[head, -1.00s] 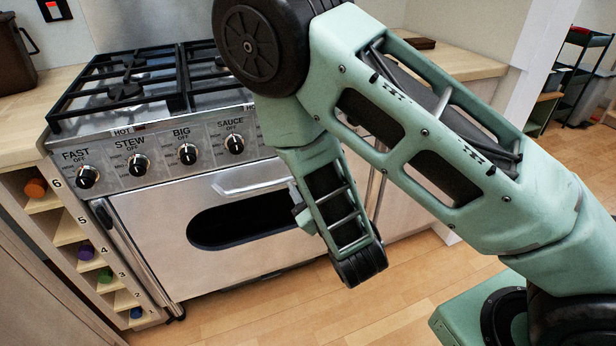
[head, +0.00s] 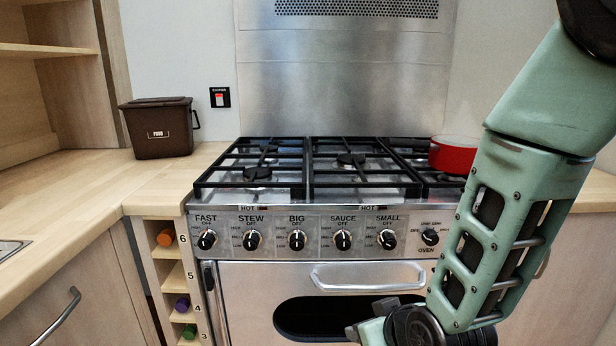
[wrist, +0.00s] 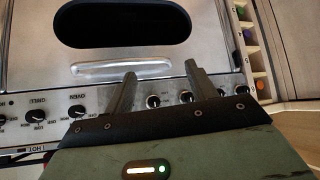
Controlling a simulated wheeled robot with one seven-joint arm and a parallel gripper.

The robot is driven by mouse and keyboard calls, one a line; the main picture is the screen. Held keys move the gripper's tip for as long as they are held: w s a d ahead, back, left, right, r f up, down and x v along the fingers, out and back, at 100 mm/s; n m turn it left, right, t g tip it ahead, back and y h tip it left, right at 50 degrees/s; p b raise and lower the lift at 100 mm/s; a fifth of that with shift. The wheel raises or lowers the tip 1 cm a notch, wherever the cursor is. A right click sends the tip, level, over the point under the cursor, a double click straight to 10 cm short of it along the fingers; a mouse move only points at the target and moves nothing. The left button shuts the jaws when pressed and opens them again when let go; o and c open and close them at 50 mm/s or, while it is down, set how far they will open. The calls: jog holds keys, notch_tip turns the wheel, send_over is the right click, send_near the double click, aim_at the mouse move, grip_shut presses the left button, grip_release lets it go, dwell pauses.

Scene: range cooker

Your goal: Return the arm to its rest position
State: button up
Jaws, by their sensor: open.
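My gripper (wrist: 158,92) shows in the wrist view with its two fingers apart and nothing between them. It is in front of the cooker's knob panel and oven door, which appear upside down there. In the head view my green arm (head: 490,230) hangs down on the right side, in front of the right part of the cooker. The gripper's fingers are not clearly seen in the head view. The range cooker (head: 300,222) has a row of black knobs and an oven door (head: 250,290) with a dark window and a silver handle.
A red pot (head: 453,155) stands on the right rear of the hob, partly behind my arm. A brown food bin (head: 160,128) sits on the left counter (head: 70,205). A narrow rack (head: 172,275) with bottles is left of the cooker. The left counter is mostly clear.

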jog(key=s+d+r+n+g+h, duration=0.15)
jog(key=s+r+g, duration=0.3)
jog(key=s, duration=0.55)
jog(key=s+d+r+n+g+h, duration=0.15)
jog(key=s+r+g, duration=0.35)
jog(key=s, duration=0.5)
notch_tip(320, 180, up, 14)
jog(key=p, duration=1.3)
jog(key=shift+a+t+y+p, duration=0.15)
jog(key=shift+t+y+p, duration=0.25)
jog(key=shift+t, duration=0.05)
